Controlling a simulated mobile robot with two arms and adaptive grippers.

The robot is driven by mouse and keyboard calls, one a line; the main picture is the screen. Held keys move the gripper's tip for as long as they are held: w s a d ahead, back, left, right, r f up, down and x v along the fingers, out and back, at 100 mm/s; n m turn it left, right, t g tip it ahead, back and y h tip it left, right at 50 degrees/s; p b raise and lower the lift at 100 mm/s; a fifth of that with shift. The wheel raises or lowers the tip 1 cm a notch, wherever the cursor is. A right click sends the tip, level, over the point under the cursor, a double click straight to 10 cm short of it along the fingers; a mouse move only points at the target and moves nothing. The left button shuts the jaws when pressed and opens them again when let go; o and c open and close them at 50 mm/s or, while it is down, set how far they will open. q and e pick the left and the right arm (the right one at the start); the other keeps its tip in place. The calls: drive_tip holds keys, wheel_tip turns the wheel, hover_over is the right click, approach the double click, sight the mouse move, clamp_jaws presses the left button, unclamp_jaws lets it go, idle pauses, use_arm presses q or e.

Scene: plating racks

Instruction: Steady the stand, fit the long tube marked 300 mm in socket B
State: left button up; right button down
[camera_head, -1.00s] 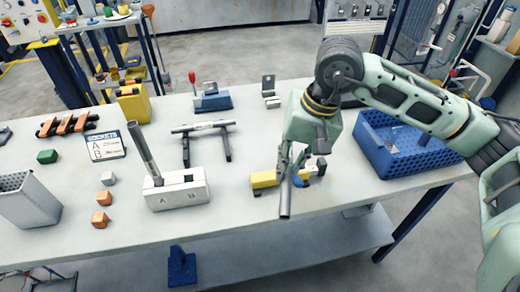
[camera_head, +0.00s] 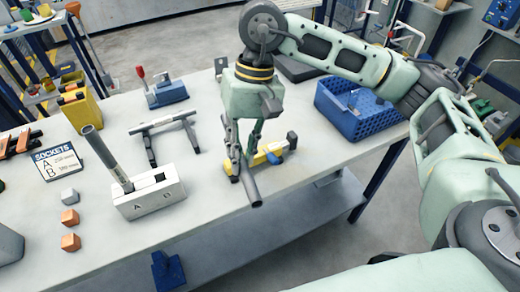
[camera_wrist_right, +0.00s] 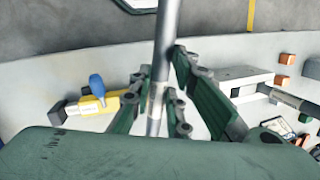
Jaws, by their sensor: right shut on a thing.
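The stand is a white block (camera_head: 151,195) lettered A and B on its front. A grey tube (camera_head: 101,153) stands tilted in its A end; socket B (camera_head: 153,177) shows as a dark empty opening. My right gripper (camera_head: 243,163) is shut on another grey tube (camera_head: 254,192), right of the stand and apart from it. This tube slants, its lower end toward the table's front edge. In the right wrist view the fingers close around the tube (camera_wrist_right: 167,35), and the stand (camera_wrist_right: 242,78) is at right. I cannot read a length on the tube. My left gripper is not in view.
A yellow clamp-like tool (camera_head: 262,156) lies just right of the held tube. A sockets card (camera_head: 58,163) and small cubes (camera_head: 70,217) lie left. A blue basket (camera_head: 352,120) is at right.

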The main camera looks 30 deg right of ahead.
drive_tip(key=w+a+r+m+g+y, duration=0.2)
drive_tip(key=w+a+r+m+y, duration=0.2)
drive_tip(key=a+r+m+y, duration=0.2)
drive_tip(key=w+a+r+m+g+y, duration=0.2)
drive_tip(key=w+a+r+m+y, duration=0.2)
drive_tip(key=a+r+y, duration=0.4)
drive_tip(key=shift+w+a+r+m+g, duration=0.3)
drive_tip(key=shift+a+r+m, duration=0.2)
drive_tip(key=shift+r+m, duration=0.55)
drive_tip(key=shift+r, duration=0.15)
drive_tip(key=w+m+t+h, duration=0.1)
drive_tip(key=w+m+t, duration=0.65)
drive_tip(key=t, duration=0.65)
drive_tip(key=s+d+f+m+t+h, duration=0.3)
drive_tip(key=d+f+m+t+h, duration=0.1)
drive_tip(key=d+m+h, duration=0.3)
drive_tip(key=s+d+f+m+t+h, duration=0.3)
drive_tip(key=d+m+t+h, duration=0.3)
drive_tip(key=d+h, duration=0.3)
drive_tip(key=d+f+m, duration=0.1)
drive_tip(key=d, duration=0.2)
drive_tip(key=shift+s, duration=0.2)
